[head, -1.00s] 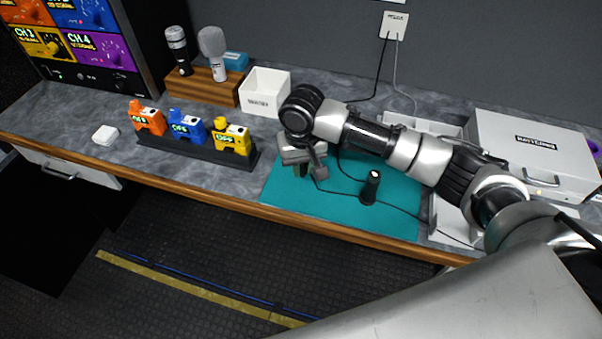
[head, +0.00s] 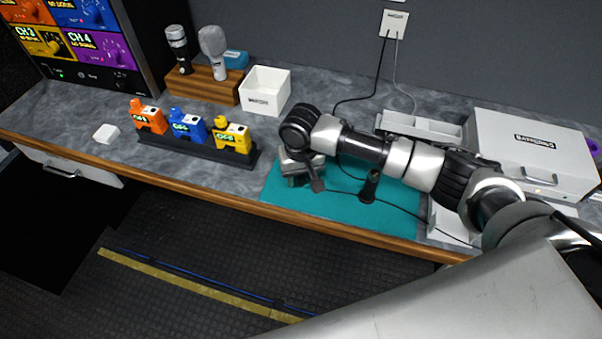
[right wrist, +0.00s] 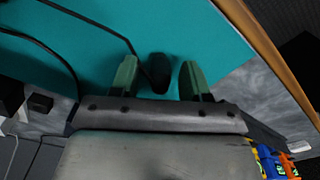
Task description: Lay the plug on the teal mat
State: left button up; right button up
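The teal mat (head: 345,207) lies on the grey counter near its front edge and also fills much of the right wrist view (right wrist: 205,30). The black plug (right wrist: 159,75), with its dark cable, is between the two fingers of my right gripper (right wrist: 160,78). A gap shows on each side of it, so the fingers are open. In the head view my right gripper (head: 303,181) is low over the left part of the mat, and it hides the plug there. I cannot tell whether the plug touches the mat. My left gripper is not in view.
A black upright object (head: 369,188) stands on the mat, partly behind my right arm. A black rack (head: 195,150) with orange, blue and yellow units is to the left. A white bin (head: 264,92) stands behind, a grey case (head: 530,150) at right. Cables run from a wall outlet (head: 394,23).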

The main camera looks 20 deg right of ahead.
notch_tip(320, 180, up, 12)
jog(key=b, duration=0.1)
jog(key=shift+r, duration=0.2)
dwell(0.3)
